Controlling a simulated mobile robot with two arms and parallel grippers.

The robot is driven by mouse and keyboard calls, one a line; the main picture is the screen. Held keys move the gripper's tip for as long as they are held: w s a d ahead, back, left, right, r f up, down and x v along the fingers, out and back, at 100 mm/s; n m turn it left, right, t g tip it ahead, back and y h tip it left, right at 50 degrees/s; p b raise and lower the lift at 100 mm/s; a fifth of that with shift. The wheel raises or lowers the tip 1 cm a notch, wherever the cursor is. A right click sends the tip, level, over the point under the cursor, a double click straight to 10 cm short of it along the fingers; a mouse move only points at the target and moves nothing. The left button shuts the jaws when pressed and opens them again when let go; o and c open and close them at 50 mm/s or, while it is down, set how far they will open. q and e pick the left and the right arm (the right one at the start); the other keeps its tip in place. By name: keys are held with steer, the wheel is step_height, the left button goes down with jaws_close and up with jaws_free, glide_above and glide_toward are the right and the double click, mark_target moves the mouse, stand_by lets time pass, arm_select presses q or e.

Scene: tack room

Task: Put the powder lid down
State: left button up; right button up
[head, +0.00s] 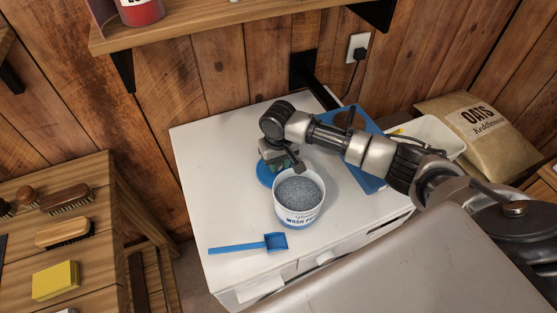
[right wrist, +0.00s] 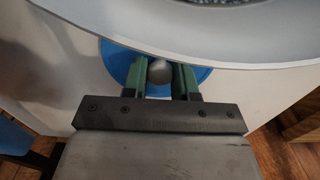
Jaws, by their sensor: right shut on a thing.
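The powder lid (head: 264,175) is a blue disc with a grey knob, just behind and left of the powder tub. My right gripper (head: 279,166) is shut on its knob; in the right wrist view the green fingers (right wrist: 160,80) hold the grey knob over the blue lid (right wrist: 120,65). The lid is at or just above the white top; I cannot tell if it touches. The white tub (head: 298,215), lettered "WASH", stands open and full of grey-blue powder; its rim (right wrist: 250,55) crosses the right wrist view. My left gripper is not in view.
The white unit's top (head: 215,180) is clear at the left and back left. A blue flat object (head: 366,180) and a white tray (head: 430,130) lie behind my right arm. A wooden shelf (head: 220,28) overhangs the back.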

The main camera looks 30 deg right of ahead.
mark_target(278, 165)
steer(key=shift+f, duration=0.15)
steer(key=o, duration=0.9)
step_height(278, 165, up, 13)
steer(key=shift+b, duration=0.45)
steer(key=shift+a+f, duration=0.1)
